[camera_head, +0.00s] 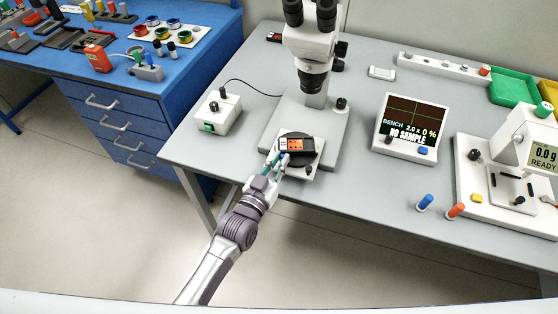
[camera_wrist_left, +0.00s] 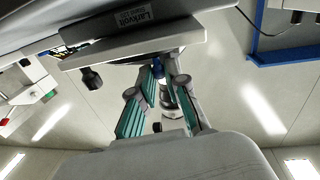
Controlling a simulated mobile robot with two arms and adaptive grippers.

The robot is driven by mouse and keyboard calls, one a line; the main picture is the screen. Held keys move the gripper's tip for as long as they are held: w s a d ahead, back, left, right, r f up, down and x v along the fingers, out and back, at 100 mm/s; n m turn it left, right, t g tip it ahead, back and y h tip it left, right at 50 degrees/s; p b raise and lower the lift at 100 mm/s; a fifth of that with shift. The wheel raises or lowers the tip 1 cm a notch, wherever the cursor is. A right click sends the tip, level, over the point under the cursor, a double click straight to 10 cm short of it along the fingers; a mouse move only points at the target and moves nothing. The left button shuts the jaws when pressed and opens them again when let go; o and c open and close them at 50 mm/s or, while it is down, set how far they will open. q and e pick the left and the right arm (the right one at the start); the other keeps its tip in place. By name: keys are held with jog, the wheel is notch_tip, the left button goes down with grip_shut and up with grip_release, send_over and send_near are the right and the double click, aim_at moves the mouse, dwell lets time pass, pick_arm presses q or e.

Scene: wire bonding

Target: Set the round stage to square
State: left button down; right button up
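The round stage (camera_head: 281,148) is a dark disc on a pale base under the microscope. A dark block with an orange panel (camera_head: 296,145) lies on top of it and looks slightly turned. My left gripper (camera_head: 279,160) is at the front left edge of the stage, its fingers close to the rim. My right gripper is not in view.
The microscope (camera_head: 312,45) stands over the stage. A white control box (camera_head: 219,115) is to the left, and a display reading "NO SAMPLE" (camera_head: 407,122) to the right. Table between is clear.

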pick_arm(q)
jog(key=shift+w+a+m+g+h+b, duration=0.35)
jog(key=shift+m+h+b, duration=0.2)
jog(key=shift+h, duration=0.2)
jog(key=shift+w+a+m+g+h+b, duration=0.25)
jog(key=shift+m+g+h+b, duration=0.25)
jog(key=shift+h, duration=0.25)
jog(key=shift+w+a+m+g+h+b, duration=0.15)
jog(key=shift+w+m+g+h+b, duration=0.1)
jog(key=shift+m+g+h+b, duration=0.3)
jog(key=shift+w+a+m+g+h+b, duration=0.2)
jog(key=shift+m+g+h+b, duration=0.2)
jog(key=shift+h+b, duration=0.2)
jog(key=shift+r, duration=0.1)
jog(key=c, duration=1.2)
grip_release()
jog(key=shift+s, duration=0.1)
jog(key=v, duration=1.2)
